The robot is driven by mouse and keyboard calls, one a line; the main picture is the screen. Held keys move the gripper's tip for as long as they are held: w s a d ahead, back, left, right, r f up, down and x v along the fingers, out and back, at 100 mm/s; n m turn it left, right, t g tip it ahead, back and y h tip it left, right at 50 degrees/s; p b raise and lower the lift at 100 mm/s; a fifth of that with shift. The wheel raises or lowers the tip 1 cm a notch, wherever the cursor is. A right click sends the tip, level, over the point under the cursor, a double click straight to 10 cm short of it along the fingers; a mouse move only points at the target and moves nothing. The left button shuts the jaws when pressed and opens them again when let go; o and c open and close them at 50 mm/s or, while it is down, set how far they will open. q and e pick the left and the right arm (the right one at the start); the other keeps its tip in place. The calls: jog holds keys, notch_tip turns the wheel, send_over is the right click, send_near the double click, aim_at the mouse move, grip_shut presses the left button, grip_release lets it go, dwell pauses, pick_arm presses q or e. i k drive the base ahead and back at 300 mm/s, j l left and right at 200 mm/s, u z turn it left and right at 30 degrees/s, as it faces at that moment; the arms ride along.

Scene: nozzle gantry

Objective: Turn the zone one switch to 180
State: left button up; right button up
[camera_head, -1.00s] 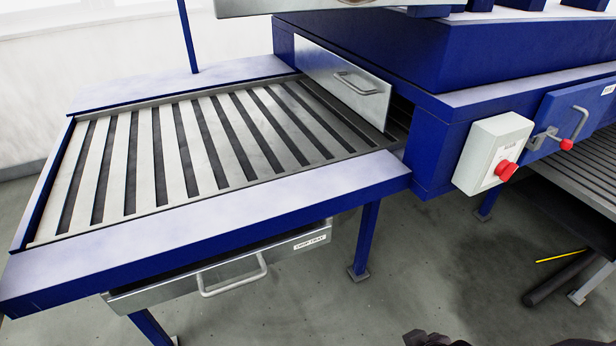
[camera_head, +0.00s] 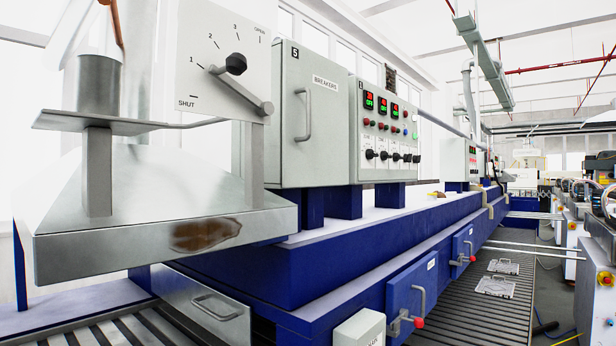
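The grey control panel (camera_head: 389,130) stands upright on the blue machine, right of the breakers box. It has a row of black switches (camera_head: 391,155) low on its front, with small red and green displays (camera_head: 382,100) and coloured buttons above. The zone one switch is presumably among these black switches, but the labels and settings are too small to read. Neither of my grippers is in view.
A dial plate with a lever (camera_head: 240,90) marked SHUT to OPEN is at the near left, above a metal hood (camera_head: 165,222). A breakers box (camera_head: 308,115) is left of the panel. Blue doors with handles (camera_head: 411,300) line the machine's side. A slatted conveyor (camera_head: 490,310) runs alongside.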

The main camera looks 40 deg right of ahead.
aim_at(371, 154)
jog(key=z, duration=1.8)
